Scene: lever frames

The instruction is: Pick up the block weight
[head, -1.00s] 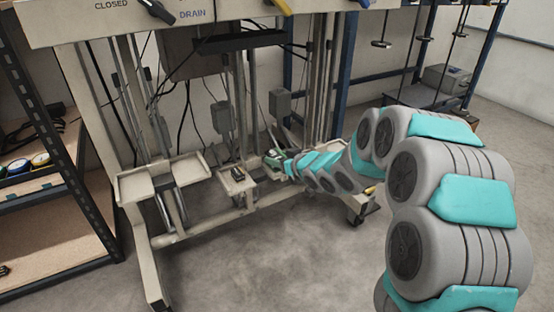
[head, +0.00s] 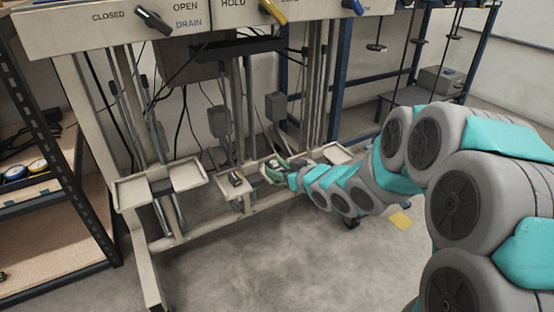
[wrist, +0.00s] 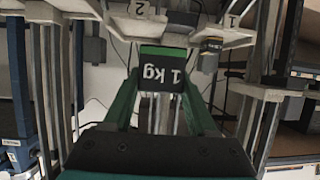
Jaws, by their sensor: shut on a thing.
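The block weight (wrist: 160,68) is a dark block with a green band, and "1 kg" reads upside down in the wrist view. It sits between the two green fingers of my gripper (wrist: 160,95), which is shut on it. In the head view my gripper (head: 276,172) is low in the frame stand, just right of the small middle tray (head: 234,192). The weight is too small there to make out clearly. I cannot tell whether it touches a tray.
Another small dark block (head: 235,179) with a yellowish top lies on the middle tray. A wider empty tray (head: 160,184) is at left. Upright rods and posts stand close around my gripper. A shelf rack (head: 50,200) is at far left. The floor in front (head: 270,260) is clear.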

